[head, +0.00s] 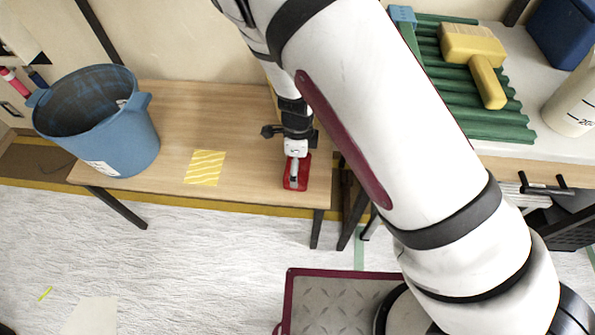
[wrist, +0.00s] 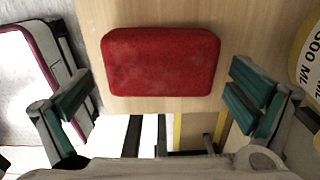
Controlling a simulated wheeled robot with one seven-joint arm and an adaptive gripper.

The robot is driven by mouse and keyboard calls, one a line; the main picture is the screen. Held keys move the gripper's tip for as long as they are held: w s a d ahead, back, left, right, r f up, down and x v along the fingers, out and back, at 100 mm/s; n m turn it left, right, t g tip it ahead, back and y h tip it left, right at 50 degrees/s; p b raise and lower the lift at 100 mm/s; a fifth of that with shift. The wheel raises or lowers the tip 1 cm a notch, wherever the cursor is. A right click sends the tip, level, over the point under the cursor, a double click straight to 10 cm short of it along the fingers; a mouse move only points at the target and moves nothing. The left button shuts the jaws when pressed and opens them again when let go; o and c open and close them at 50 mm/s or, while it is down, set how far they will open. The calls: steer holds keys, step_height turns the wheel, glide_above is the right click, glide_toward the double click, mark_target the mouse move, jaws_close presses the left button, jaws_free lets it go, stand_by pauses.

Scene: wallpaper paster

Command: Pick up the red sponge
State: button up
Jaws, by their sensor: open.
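The red sponge (wrist: 160,62) is a rounded block lying flat on the wooden bench near its front edge. In the head view the sponge (head: 303,180) is partly hidden beneath my gripper (head: 295,165). In the wrist view my gripper (wrist: 160,82) is open, with its two green-padded fingers spread wide to the left and right of the sponge. Gaps show between both fingers and the sponge, so nothing is held. The height of the fingertips above the bench is hard to tell.
A blue bucket (head: 130,135) stands at the bench's left end. A yellow patch (head: 205,168) lies left of the sponge. A yellow brush (head: 470,45) rests on a green ridged tray (head: 425,45) at right, near a white bottle (head: 572,108). Bare bench surrounds the sponge.

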step_height(320, 180, down, 3)
steer(key=shift+f+b, duration=0.1)
steer(key=shift+b, duration=0.5)
steer(key=c, duration=0.8)
steer(key=shift+o, duration=0.2)
steer(key=shift+a+r+p, duration=0.1)
steer(key=shift+r+p, duration=0.45)
steer(key=shift+r, duration=0.35)
step_height(320, 180, up, 2)
steer(key=shift+r+p, duration=0.1)
steer(key=shift+p, duration=0.5)
steer(key=s+r, duration=0.1)
steer(key=s, duration=1.5)
steer(key=shift+a, duration=0.25)
steer(key=shift+r, duration=0.1)
